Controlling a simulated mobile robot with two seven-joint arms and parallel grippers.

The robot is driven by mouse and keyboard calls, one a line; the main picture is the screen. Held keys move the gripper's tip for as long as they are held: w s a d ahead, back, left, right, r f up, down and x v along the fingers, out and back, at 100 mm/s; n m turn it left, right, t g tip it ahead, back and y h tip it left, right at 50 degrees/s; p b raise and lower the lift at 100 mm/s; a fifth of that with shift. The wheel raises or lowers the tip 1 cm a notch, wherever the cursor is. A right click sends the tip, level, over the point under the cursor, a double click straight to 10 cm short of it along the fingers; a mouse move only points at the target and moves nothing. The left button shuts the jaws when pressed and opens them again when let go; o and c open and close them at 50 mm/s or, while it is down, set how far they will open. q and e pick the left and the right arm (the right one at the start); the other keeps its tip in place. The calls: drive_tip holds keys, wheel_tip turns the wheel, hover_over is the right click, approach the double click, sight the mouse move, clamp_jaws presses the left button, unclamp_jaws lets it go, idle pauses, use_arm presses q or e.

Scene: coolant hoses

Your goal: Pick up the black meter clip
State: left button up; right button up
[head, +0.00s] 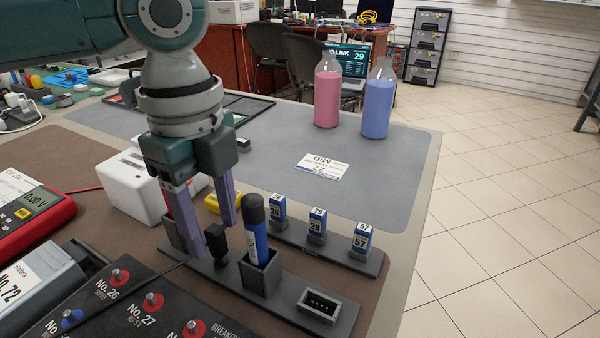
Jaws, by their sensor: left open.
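The black meter clip (215,238) stands upright on a long grey rack (285,308) in the middle of the head view. A thin dark lead seems to run from it toward the lower left. My left gripper (211,238) reaches down from above with its two purple-grey fingers apart. The fingertips are on either side of the clip's top in the picture. Nothing is held, and I cannot tell whether a finger touches the clip. My right gripper is not in view.
A blue marker-like tube (256,236) stands in a grey holder just right of the clip. Numbered blue tags (317,225) stand on a second rack behind. A black breakout box (140,305) with red posts lies in front. A red meter (35,218) sits left. The grey mat (390,175) is mostly clear.

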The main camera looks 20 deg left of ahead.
use_arm(q)
drive_tip(key=shift+f, duration=0.7)
clamp_jaws()
